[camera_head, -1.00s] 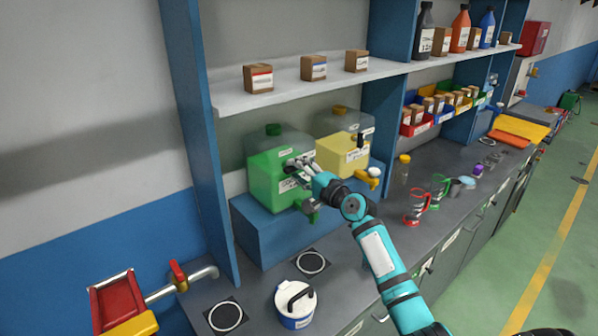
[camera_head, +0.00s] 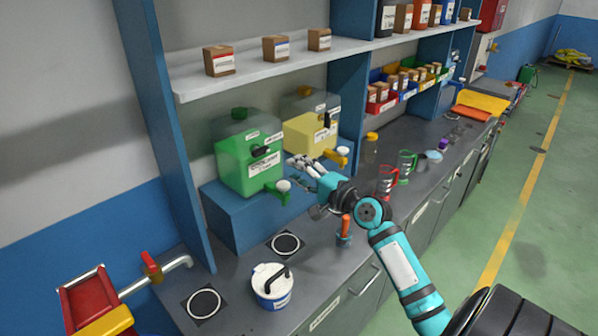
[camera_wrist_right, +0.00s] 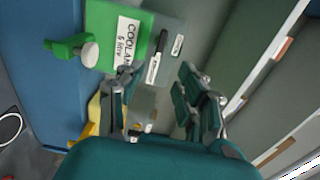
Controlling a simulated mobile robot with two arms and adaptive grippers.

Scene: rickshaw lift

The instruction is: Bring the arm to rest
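My right gripper (camera_head: 306,172) is in front of the dispensers in the head view, its fingers pointing left toward the green tank. In the right wrist view the gripper (camera_wrist_right: 155,95) has its fingers spread apart with nothing between them. The green coolant tank (camera_head: 234,160) with its green tap (camera_head: 277,188) stands on a blue block (camera_head: 232,218); the tank also shows in the right wrist view (camera_wrist_right: 108,30). A gap shows between the fingers and the tank. My left gripper is in neither view.
A yellow tank (camera_head: 303,139) stands beside the green one. A white lidded pot (camera_head: 268,297) and an orange-handled tool (camera_head: 345,228) are on the grey counter. Red (camera_head: 387,181) and green (camera_head: 407,166) handled jugs stand to the right. A shelf (camera_head: 270,65) with small boxes runs above.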

